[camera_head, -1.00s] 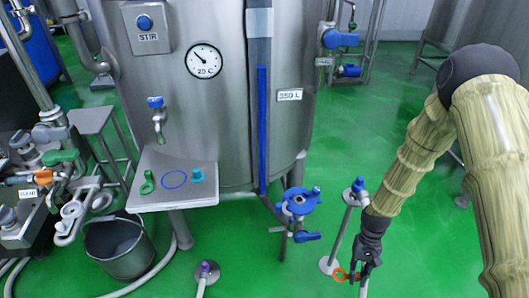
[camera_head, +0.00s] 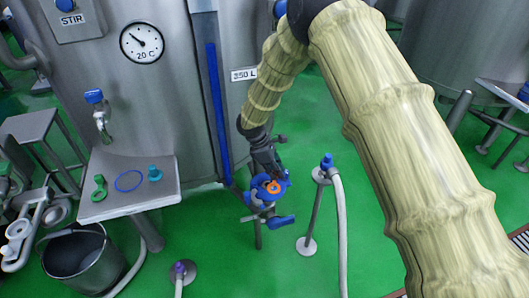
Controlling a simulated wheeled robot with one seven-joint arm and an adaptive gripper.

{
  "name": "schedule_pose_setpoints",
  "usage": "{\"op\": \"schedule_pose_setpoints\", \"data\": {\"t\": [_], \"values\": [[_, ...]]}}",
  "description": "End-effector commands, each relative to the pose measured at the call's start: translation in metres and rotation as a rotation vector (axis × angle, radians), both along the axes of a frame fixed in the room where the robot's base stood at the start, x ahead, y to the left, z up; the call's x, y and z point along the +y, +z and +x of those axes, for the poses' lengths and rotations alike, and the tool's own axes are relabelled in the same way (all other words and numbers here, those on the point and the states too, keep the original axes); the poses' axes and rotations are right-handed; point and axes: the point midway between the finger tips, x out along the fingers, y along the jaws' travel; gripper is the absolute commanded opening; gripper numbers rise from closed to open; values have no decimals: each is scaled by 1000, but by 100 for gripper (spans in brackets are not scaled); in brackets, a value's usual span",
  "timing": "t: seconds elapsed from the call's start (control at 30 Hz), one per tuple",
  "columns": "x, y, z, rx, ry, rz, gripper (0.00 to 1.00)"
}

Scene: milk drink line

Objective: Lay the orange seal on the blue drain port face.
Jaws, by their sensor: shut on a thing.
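The orange seal (camera_head: 273,187) is a small ring at the tips of my gripper (camera_head: 270,177), which is shut on it. The seal shows over the blue drain port face (camera_head: 258,199), within its outline. I cannot tell whether it touches the face or hangs just above it. The port is a round blue fitting on a post, with a blue lever at its lower right. My gripper comes down from above and hides the far part of the port.
A steel shelf (camera_head: 120,204) at left holds a green ring (camera_head: 99,188), a blue ring (camera_head: 128,181) and a teal fitting (camera_head: 155,174). A hose stand (camera_head: 318,206) is right of the port. A bucket (camera_head: 80,257) stands below the shelf. Green floor lies open between.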

Motion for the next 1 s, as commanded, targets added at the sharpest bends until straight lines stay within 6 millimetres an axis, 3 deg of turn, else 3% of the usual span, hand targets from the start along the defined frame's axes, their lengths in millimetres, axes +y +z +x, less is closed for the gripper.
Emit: {"op": "schedule_pose_setpoints", "data": {"t": [0.2,0.4,0.67,1.0], "values": [[29,35,41,-2,281,3,7],[41,51,55,0,388,1,7],[41,44,56,1,395,2,7],[41,19,55,2,393,2,7]]}}
